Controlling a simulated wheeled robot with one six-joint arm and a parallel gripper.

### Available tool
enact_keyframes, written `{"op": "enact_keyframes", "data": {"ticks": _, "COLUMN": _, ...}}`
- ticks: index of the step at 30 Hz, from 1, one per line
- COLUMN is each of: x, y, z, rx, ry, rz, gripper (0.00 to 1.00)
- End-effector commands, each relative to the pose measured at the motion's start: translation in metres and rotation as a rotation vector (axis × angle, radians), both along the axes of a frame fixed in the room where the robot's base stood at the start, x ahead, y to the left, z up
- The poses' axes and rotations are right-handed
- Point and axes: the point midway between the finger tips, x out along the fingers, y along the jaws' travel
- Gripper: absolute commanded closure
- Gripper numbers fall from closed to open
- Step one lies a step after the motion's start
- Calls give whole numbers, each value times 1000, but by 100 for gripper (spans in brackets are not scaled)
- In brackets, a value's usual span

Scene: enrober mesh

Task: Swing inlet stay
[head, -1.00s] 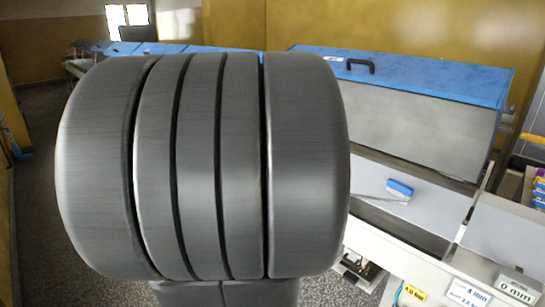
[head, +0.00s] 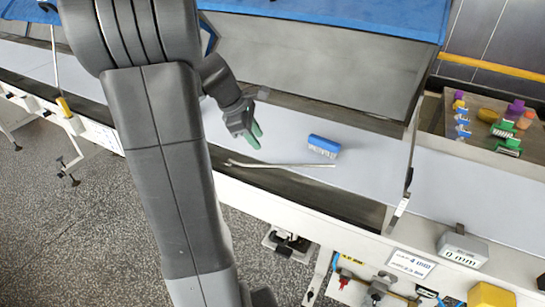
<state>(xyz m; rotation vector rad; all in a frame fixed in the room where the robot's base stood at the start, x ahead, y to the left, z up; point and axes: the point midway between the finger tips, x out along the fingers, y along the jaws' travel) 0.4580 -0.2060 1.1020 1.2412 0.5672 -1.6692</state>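I cannot tell for sure which part is the inlet stay. A thin pale rod (head: 280,165) lies across the near edge of the grey bed below the blue-topped hood, its left end bent. Another thin pale rod (head: 54,60) stands near the left edge of the head view, with a yellow piece (head: 64,107) at its foot. My gripper (head: 254,136), with green fingertips, hangs over the bed, up and left of the first rod, apart from it in the picture. It looks empty; its finger gap is too small to judge.
A blue block-like brush (head: 323,146) lies on the bed right of my gripper. The grey hood front (head: 310,60) rises close behind the gripper. A grey box marked 0 mm (head: 462,248) sits at right. A tray (head: 440,122) of small coloured items is beyond.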

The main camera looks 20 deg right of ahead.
Motion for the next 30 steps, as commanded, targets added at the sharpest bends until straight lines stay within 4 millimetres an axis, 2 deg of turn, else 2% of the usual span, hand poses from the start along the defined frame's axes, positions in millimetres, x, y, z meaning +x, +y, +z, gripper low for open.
{"op": "enact_keyframes", "data": {"ticks": 9, "x": -4, "y": -28, "z": -63, "rx": 2, "ry": 5, "rz": -5, "gripper": 67}}
{"op": "enact_keyframes", "data": {"ticks": 15, "x": -5, "y": -42, "z": -92, "rx": 0, "ry": 2, "rz": -3, "gripper": 67}}
{"op": "enact_keyframes", "data": {"ticks": 21, "x": -5, "y": -47, "z": -105, "rx": 1, "ry": 1, "rz": -2, "gripper": 67}}
{"op": "enact_keyframes", "data": {"ticks": 30, "x": -5, "y": -48, "z": -106, "rx": 0, "ry": 0, "rz": -2, "gripper": 67}}
